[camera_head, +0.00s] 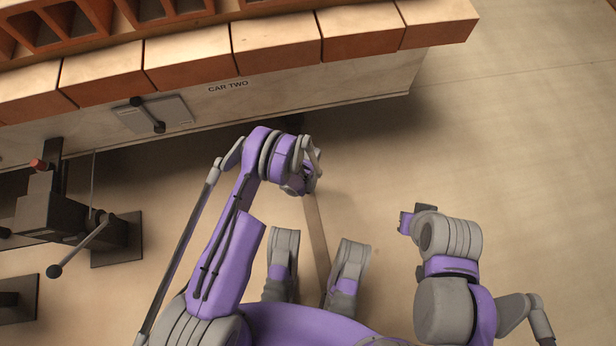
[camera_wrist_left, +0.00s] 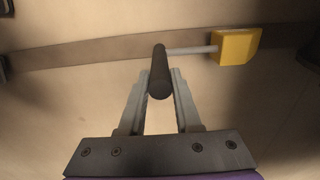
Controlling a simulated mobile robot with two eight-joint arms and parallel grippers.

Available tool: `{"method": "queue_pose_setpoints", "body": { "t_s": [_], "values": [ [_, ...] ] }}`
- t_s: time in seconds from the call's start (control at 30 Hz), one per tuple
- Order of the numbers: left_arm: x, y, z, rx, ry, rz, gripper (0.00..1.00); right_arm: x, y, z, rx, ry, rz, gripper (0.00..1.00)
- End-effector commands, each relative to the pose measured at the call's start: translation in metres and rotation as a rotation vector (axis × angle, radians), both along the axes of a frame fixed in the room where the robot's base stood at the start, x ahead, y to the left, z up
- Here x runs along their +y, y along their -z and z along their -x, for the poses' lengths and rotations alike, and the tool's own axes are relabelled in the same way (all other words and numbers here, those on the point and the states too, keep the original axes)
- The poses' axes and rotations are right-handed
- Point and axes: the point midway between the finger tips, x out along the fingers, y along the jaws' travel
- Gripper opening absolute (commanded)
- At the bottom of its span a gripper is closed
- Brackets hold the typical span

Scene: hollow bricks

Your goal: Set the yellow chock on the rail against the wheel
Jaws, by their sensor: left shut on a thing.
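The yellow chock (camera_wrist_left: 236,46) shows in the left wrist view, at the end of a pale rod with a black handle (camera_wrist_left: 159,72). My left gripper (camera_wrist_left: 160,86) is shut on the black handle. The chock overlaps the dark rail (camera_wrist_left: 90,52) in this view; I cannot tell whether it touches it. The rail also shows as a strip in the head view (camera_head: 317,232). A dark shape (camera_wrist_left: 309,48) at the right edge of the wrist view may be the wheel. In the head view my left wrist hides the chock. My right gripper (camera_head: 408,219) is away to the right, its fingers unclear.
A car body (camera_head: 300,83) labelled CAR TWO stands at the back, carrying orange bricks (camera_head: 270,43). A dark machine with a lever (camera_head: 65,212) stands on the left. The floor on the right (camera_head: 540,170) is clear.

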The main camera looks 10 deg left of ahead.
Motion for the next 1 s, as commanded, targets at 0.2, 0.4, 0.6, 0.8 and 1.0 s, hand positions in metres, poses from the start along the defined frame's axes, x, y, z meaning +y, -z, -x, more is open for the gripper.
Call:
{"method": "queue_pose_setpoints", "body": {
  "t_s": [0.2,0.4,0.6,0.8,1.0],
  "values": [
    [0.0,0.018,0.0,-0.001,0.0,0.0,0.0,0.0,0.006,-0.001,-0.001,0.0,0.0,0.0],
    [0.001,0.029,-0.002,-0.001,-0.001,0.0,0.0,0.0,0.009,-0.002,-0.002,0.0,0.0,0.0],
    [0.008,0.028,-0.017,-0.001,-0.002,0.0,0.0,0.0,0.009,-0.002,-0.001,0.0,0.0,0.0],
    [0.014,0.028,-0.032,-0.001,-0.001,0.0,0.0,0.0,0.009,-0.002,-0.001,0.0,0.0,0.0],
    [0.021,0.029,-0.049,-0.001,-0.002,-0.001,0.0,0.0,0.009,-0.002,-0.001,0.0,0.0,0.0]
  ]
}}
